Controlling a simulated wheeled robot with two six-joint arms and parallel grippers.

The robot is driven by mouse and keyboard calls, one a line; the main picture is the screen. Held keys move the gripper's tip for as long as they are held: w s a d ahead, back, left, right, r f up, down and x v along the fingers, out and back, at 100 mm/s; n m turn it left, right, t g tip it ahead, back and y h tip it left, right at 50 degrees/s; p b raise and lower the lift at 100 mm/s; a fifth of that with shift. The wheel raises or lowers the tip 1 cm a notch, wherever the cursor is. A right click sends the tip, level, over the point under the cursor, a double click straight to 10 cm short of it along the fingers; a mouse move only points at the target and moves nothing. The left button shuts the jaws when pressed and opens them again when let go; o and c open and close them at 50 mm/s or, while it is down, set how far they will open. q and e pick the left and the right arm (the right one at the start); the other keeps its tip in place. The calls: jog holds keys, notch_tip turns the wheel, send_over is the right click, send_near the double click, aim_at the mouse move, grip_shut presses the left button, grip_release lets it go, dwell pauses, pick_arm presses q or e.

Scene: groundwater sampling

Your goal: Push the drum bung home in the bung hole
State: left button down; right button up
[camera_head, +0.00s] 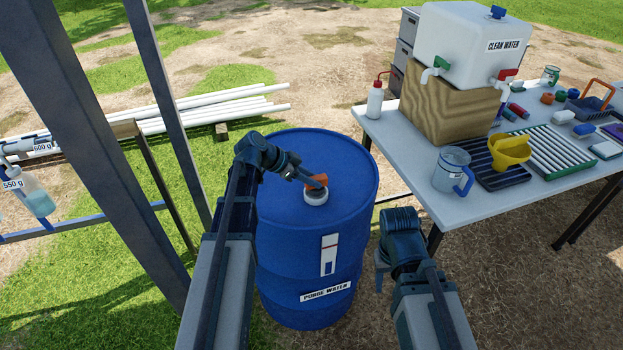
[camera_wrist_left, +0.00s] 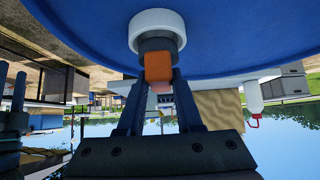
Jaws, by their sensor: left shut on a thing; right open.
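The blue drum (camera_head: 290,235), labelled PURGE WATER, stands upright in the middle of the head view. On its lid is the bung hole with a raised white collar (camera_head: 315,198), which also shows in the left wrist view (camera_wrist_left: 157,20). My left gripper (camera_head: 319,181) is shut on the orange grip of the drum bung (camera_head: 313,182). In the left wrist view the bung's orange grip (camera_wrist_left: 158,68) sits between the fingers, and its grey body meets the collar; how deep it sits is hidden. My right gripper (camera_head: 379,275) is open and empty, low beside the drum.
A table (camera_head: 410,140) at the right holds a clean water container (camera_head: 470,45) on a wooden block, a jug (camera_head: 450,170), a yellow funnel (camera_head: 510,151) and racks. A metal frame with hanging bottles (camera_head: 38,197) stands left. White pipes (camera_head: 220,105) lie behind.

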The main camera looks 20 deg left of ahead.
pick_arm(q)
jog(key=shift+f+b, duration=1)
jog(key=shift+f, duration=0.05)
jog(key=c, duration=0.5)
grip_release()
jog(key=p+v, duration=0.9)
jog(key=v, duration=0.4)
jog(key=shift+a+r+p, duration=0.25)
jog(key=shift+r+p, duration=0.1)
jog(key=shift+s, duration=0.15)
